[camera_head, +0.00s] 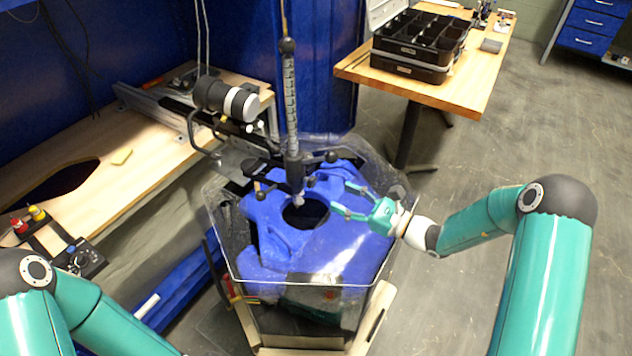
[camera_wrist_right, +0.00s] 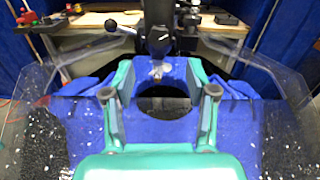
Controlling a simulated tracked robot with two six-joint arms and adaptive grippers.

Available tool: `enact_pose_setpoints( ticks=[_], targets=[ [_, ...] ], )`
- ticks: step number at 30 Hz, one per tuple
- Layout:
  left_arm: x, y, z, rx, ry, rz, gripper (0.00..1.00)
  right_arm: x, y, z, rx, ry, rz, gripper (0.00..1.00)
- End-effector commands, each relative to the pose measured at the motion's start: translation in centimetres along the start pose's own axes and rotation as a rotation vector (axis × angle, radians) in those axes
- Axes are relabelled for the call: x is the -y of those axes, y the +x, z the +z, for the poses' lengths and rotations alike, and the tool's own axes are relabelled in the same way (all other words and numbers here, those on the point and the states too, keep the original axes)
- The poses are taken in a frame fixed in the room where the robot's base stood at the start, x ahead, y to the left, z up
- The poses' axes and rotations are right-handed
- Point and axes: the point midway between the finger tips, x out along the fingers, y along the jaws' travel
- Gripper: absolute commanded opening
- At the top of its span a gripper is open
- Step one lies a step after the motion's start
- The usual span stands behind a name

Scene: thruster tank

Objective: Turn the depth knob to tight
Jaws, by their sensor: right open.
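A graduated vertical rod (camera_head: 291,95) stands over the tank and passes through a black clamp (camera_head: 292,165) with several round black knobs. One knob (camera_head: 331,156) sticks out on the right of the clamp. In the right wrist view a round black knob (camera_wrist_right: 158,41) faces me on the post; I cannot tell which one is the depth knob, nor its setting. My right gripper (camera_head: 340,198) is open and empty over the blue tank cover, right of the rod and apart from it. Its spread fingers (camera_wrist_right: 160,78) frame the post's lower end. My left gripper is out of view.
The clear-walled tank (camera_head: 255,283) holds a blue cover (camera_head: 330,245) with a round hole. A black and white cylinder (camera_head: 226,98) sits left of the rod. A wooden bench (camera_head: 140,165) is at left. A table (camera_head: 480,85) with a black organiser (camera_head: 415,50) stands at back right.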

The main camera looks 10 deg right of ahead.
Motion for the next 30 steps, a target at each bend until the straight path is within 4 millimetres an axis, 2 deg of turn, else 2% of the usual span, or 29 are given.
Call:
enact_pose_setpoints(
  ticks=[1,6,12,18,26,30],
  targets=[
    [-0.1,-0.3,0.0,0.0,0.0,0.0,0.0,-0.1,1.3,0.2,0.001,-0.001,0.005,0.57],
    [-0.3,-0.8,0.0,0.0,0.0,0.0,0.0,-0.2,4.9,0.1,0.001,0.0,0.005,0.57],
    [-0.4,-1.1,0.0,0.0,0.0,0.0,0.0,-0.1,7.6,0.1,0.0,-0.001,0.004,0.57],
    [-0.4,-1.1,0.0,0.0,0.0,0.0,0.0,-0.1,8.7,0.0,-0.001,0.0,0.002,0.57],
    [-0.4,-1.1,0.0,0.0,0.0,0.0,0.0,-0.1,8.7,0.0,-0.001,0.0,0.002,0.57],
    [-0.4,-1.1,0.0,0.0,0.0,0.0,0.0,-0.1,8.7,0.0,-0.001,0.0,0.002,0.34]
  ],
)
